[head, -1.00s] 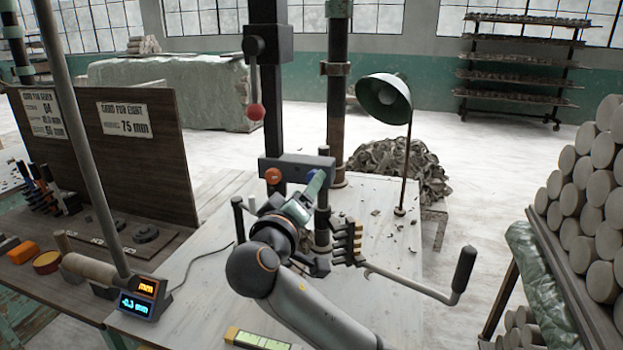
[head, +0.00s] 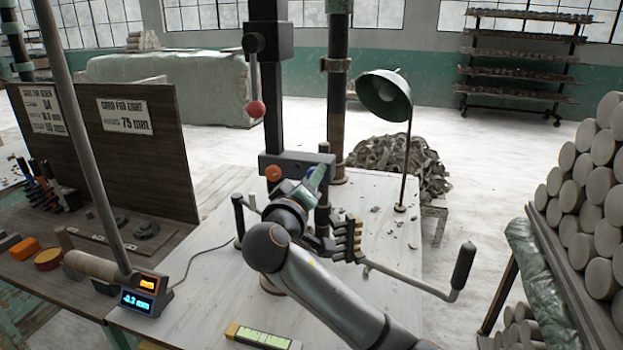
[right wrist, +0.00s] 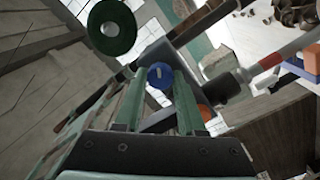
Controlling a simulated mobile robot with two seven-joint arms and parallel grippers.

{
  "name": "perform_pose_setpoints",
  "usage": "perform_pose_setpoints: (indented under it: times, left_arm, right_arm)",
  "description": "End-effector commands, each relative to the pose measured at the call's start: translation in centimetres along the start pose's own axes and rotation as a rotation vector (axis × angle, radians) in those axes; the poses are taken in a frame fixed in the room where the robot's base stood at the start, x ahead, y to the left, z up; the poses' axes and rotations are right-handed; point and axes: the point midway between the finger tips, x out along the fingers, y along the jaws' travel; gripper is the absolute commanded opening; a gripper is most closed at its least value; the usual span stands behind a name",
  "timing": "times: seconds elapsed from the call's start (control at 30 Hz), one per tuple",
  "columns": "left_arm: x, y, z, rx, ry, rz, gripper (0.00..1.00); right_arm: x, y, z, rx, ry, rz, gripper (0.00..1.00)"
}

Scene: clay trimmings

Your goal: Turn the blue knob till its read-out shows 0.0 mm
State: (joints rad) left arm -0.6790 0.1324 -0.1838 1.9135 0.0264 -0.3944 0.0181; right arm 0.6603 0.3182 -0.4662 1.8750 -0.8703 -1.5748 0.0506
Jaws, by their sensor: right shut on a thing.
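The blue knob (right wrist: 160,76) shows in the right wrist view between the two green fingers of my right gripper (right wrist: 159,84). In the head view only a bit of the blue knob (head: 311,173) shows on the dark block, mostly behind my right gripper (head: 317,180). My right gripper is shut on it. The read-out (head: 137,301) stands at the lower left, with an orange "mm" panel above a blue number. The number is small and negative, about -0.3 mm; its last digit is hard to read. My left gripper is out of view.
An orange knob (head: 273,173) sits beside the blue one on the block. A red-tipped lever (head: 256,108) hangs above. A crank handle (head: 463,265) reaches out to the right, and a green lamp (head: 386,95) stands behind. The front of the pale table is mostly clear.

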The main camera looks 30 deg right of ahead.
Motion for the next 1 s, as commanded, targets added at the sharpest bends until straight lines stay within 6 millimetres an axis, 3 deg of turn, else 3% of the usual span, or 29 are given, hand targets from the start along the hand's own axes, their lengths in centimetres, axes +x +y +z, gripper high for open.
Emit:
perform_pose_setpoints:
  times: [0.03,0.23,0.67,1.0]
  left_arm:
    - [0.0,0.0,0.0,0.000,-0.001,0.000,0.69]
    - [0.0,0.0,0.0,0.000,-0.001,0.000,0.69]
    - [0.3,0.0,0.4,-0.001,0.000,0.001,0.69]
    - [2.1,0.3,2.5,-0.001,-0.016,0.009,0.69]
  right_arm:
    - [0.0,0.0,0.0,0.000,0.000,0.000,0.23]
    - [0.0,0.0,0.0,0.000,0.000,0.000,0.00]
    - [0.0,-0.1,0.1,0.032,0.000,-0.001,0.00]
    - [-0.1,-0.5,0.4,0.242,-0.003,-0.004,0.00]
